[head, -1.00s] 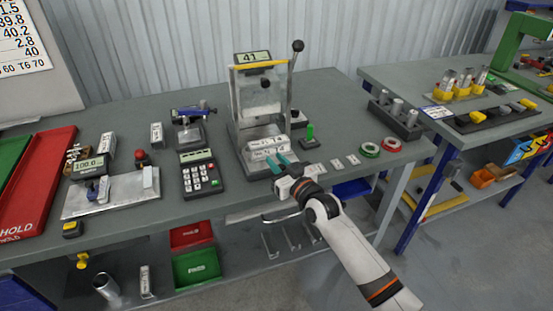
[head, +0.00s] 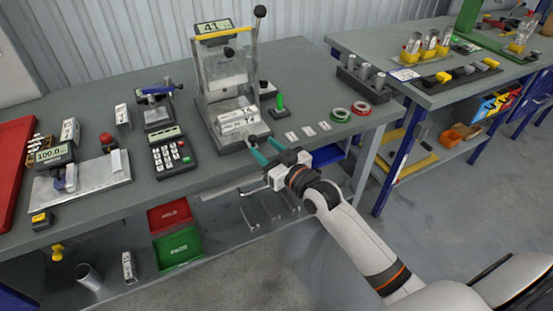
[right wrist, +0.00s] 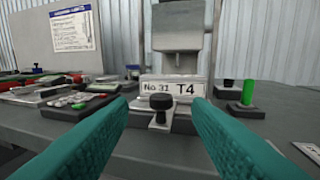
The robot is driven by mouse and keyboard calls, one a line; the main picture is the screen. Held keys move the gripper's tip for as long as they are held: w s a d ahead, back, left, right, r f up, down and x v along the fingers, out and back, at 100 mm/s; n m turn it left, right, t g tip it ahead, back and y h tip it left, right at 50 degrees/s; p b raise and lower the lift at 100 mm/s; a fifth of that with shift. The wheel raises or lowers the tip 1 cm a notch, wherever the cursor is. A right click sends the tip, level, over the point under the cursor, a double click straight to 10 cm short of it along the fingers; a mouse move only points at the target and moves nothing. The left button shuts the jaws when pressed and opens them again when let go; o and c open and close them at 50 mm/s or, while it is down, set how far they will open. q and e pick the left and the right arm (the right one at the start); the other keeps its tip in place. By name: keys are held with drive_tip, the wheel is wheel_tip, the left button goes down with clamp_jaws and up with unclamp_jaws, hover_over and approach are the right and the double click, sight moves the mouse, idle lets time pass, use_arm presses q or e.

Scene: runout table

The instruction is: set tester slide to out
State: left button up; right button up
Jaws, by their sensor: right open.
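The tester (head: 222,92) is an upright frame with a display, a yellow bar and a side lever with a black knob (head: 260,11). White labelled blocks (head: 238,121) lie at its base. In the right wrist view, a slide tab with a short black knob (right wrist: 160,103) sticks out at the front below the block labelled T4 (right wrist: 173,88). My right gripper (head: 264,150) is open and empty at the tester's front edge. In the right wrist view, its teal fingers (right wrist: 160,118) lie either side of the knob, apart from it. My left gripper is not in view.
A green peg on a black base (head: 279,103) stands right of the tester, with small white tags (head: 308,131) and tape rings (head: 361,108) beyond. A keypad device (head: 172,152) and a scale fixture (head: 80,180) stand left. The table's front edge runs under my right gripper.

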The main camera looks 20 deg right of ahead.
drive_tip(key=shift+v, duration=2.25)
wheel_tip(320, 180, down, 21)
drive_tip(key=s+d+m+g+h, duration=0.1)
drive_tip(key=s+d+g+h, duration=0.1)
drive_tip(key=d+g+h, duration=0.15)
drive_tip(key=s+f+g, duration=0.2)
drive_tip(key=s+f, duration=0.3)
drive_tip(key=f, duration=0.3)
drive_tip(key=s+f+g, duration=0.3)
drive_tip(key=s+f, duration=0.2)
drive_tip(key=f, duration=0.4)
drive_tip(key=s+a+f+g, duration=0.1)
drive_tip(key=s+f+g, duration=0.1)
drive_tip(key=s+f, duration=0.4)
drive_tip(key=s+f+g, duration=0.3)
drive_tip(key=s+f, duration=0.3)
drive_tip(key=s, duration=1)
drive_tip(key=s+a+f+g+h, duration=0.1)
drive_tip(key=s+f+g, duration=0.2)
drive_tip(key=s+f, duration=0.3)
drive_tip(key=s, duration=0.5)
drive_tip(key=shift+a+f, duration=0.25)
drive_tip(key=shift+a, duration=0.15)
